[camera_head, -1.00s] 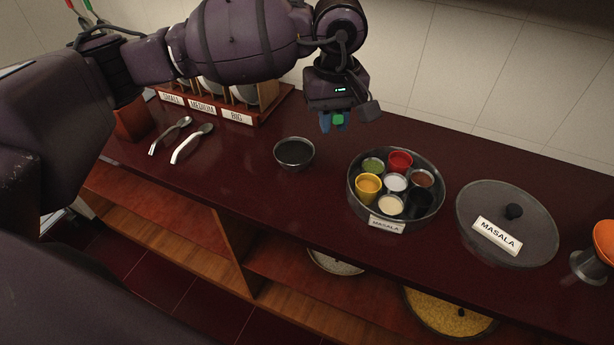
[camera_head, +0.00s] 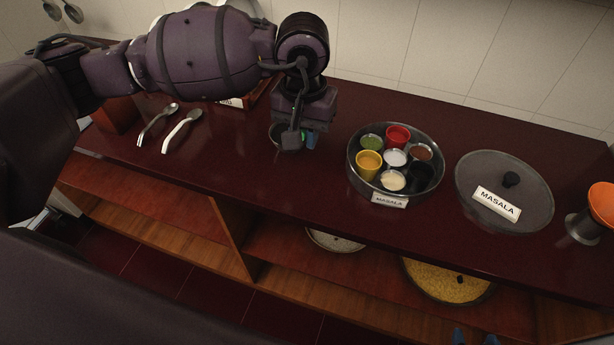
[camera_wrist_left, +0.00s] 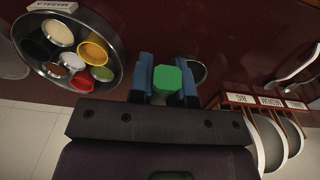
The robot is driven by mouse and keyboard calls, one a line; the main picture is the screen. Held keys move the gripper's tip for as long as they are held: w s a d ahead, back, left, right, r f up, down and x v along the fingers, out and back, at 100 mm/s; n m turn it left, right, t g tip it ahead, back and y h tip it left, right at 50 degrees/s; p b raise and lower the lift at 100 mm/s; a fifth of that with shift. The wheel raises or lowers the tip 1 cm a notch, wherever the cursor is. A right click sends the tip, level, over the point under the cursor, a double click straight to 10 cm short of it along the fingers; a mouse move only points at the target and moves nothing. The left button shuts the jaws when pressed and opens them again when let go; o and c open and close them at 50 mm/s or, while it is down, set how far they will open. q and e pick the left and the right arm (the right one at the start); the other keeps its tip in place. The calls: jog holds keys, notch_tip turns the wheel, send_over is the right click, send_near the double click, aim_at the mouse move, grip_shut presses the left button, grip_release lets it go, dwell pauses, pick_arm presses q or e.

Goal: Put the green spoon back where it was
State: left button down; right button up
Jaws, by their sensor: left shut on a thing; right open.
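My left gripper (camera_head: 300,142) is shut on the green spoon; the spoon's green end (camera_wrist_left: 167,80) shows between the blue fingers in the left wrist view. The rest of the spoon is hidden. The gripper is above the counter in front of the small dark bowl (camera_head: 274,132), which it mostly hides; I cannot tell its height over the bowl. The bowl's rim also shows behind the fingers in the left wrist view (camera_wrist_left: 201,70). My right gripper (camera_head: 474,338) shows only as two blue fingertips, apart, at the bottom edge of the head view.
The round masala tray (camera_head: 434,181) with several spice cups stands right of the gripper, its lid (camera_head: 530,205) beyond it. An orange-topped metal stand (camera_head: 582,228) is far right. Two metal spoons (camera_head: 180,130) lie at left before a labelled rack (camera_wrist_left: 235,98). Front counter is clear.

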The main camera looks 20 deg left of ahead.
aim_at(305, 192)
pick_arm(q)
notch_tip(305, 192, down, 14)
dwell(0.6)
jog(key=shift+f+b, duration=0.1)
jog(key=shift+b, duration=0.2)
jog(key=shift+f, duration=0.1)
jog(key=c, duration=1.1)
grip_release()
jog(key=shift+o, duration=0.2)
notch_tip(305, 192, up, 12)
jog(key=shift+r, duration=0.2)
